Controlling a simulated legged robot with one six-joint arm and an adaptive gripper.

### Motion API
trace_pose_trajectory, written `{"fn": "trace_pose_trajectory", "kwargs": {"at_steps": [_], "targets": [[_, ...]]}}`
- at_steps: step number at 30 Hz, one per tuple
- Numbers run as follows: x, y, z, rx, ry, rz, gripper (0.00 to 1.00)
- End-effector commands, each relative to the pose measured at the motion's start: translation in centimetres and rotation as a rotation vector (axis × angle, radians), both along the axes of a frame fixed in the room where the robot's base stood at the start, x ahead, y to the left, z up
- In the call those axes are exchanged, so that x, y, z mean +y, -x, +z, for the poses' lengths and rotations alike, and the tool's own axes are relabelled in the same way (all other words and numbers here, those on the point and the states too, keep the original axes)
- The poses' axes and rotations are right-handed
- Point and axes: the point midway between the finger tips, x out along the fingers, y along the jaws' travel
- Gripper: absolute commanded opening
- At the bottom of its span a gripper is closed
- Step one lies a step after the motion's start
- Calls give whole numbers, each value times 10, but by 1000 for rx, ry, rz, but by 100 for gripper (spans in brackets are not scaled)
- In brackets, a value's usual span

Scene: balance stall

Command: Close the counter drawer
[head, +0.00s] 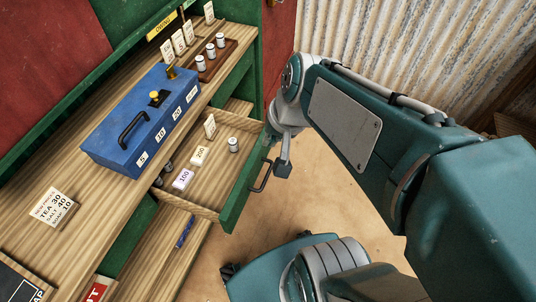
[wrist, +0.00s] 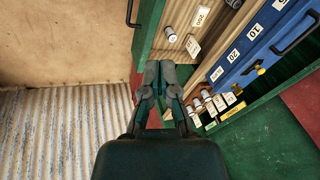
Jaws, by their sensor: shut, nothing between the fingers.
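The counter drawer (head: 222,140) is pulled out from under the wooden counter, with a green front panel (head: 247,183) and a dark bar handle (head: 262,176). Inside are a small metal weight (head: 233,145) and cards marked 200 and 100. The drawer also shows in the wrist view (wrist: 176,24), with its handle (wrist: 131,14) at the top. My gripper (head: 283,168) is shut and empty, just outside the drawer front, near the handle's upper right. In the wrist view my gripper (wrist: 160,68) points toward the drawer's end. I cannot tell whether it touches the front.
A blue box (head: 142,120) with a black handle stands on the counter above the drawer. A wooden weight rack (head: 212,60) and cards stand behind it. A lower shelf (head: 165,255) lies beneath. The floor (head: 320,200) right of the drawer is clear; a corrugated wall (head: 400,40) stands beyond.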

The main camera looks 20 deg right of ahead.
Motion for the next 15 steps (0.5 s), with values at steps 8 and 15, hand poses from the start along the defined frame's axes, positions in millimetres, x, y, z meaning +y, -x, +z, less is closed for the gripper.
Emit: {"fn": "trace_pose_trajectory", "kwargs": {"at_steps": [8, 15], "targets": [[-29, -36, -56, 195, -332, -448, 0], [-67, -59, -109, 330, -608, -873, 0]]}}
